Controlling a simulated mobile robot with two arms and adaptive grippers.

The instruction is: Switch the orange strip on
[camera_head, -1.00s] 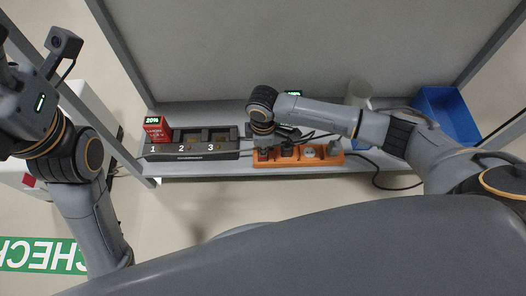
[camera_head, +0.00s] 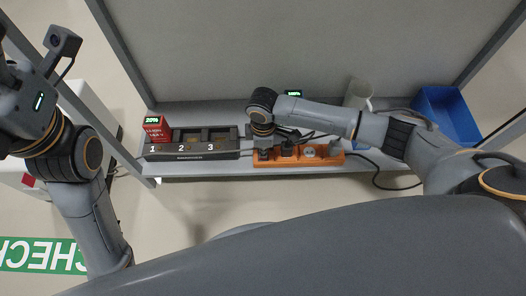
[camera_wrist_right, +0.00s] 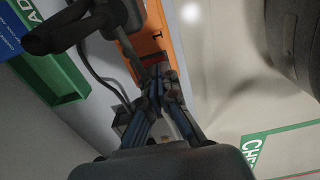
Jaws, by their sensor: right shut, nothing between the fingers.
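The orange strip (camera_head: 322,159) lies on the shelf, with sockets and dark plugs along it. My right gripper (camera_head: 263,153) is over its left end, pointing down. In the right wrist view, the orange strip (camera_wrist_right: 146,22) runs up from the fingers, and a dark red switch (camera_wrist_right: 153,60) shows on it. The tips of my right gripper (camera_wrist_right: 156,80) are shut and empty, at or just over the switch; I cannot tell if they touch. Whether the switch is lit or pressed is unclear. My left arm is at the left, its fingers out of sight.
A black charger (camera_head: 190,156) with numbered slots stands left of the strip, with a red battery (camera_head: 157,133) at slot 1. Black cables run behind and beside the strip.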

